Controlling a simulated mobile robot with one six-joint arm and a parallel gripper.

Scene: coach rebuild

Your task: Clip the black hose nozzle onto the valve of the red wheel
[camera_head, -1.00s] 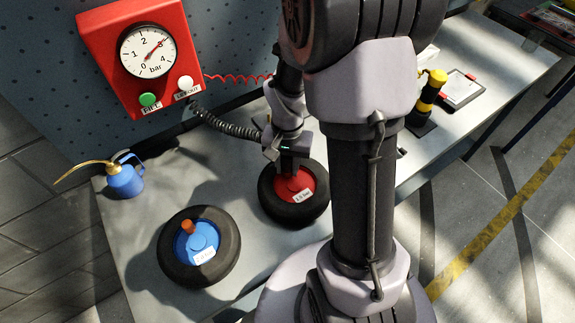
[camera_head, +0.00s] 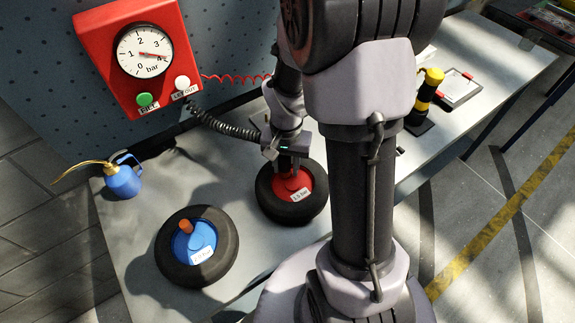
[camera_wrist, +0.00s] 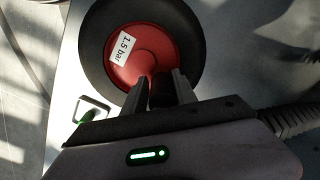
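The red wheel (camera_head: 266,192) lies flat on the bench, with a black tyre and red hub. It also shows in the wrist view (camera_wrist: 100,60), where its label reads 1.5 bar. My gripper (camera_head: 292,161) is low over the hub. In the wrist view its fingers (camera_wrist: 164,88) are closed on the black hose nozzle (camera_wrist: 162,93), which points at the hub's edge. The valve is hidden behind nozzle and fingers, so I cannot tell whether the nozzle is clipped on. The black coiled hose (camera_head: 226,128) runs from the gripper to the red gauge box (camera_head: 95,52).
A blue-hubbed wheel (camera_head: 232,240) with an orange valve cap (camera_head: 186,227) lies nearby. A blue oil can (camera_head: 124,180) stands at left. The gauge box has a green button (camera_head: 145,100) and a white button (camera_head: 182,83). A black-and-yellow tool (camera_head: 424,100) stands at right.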

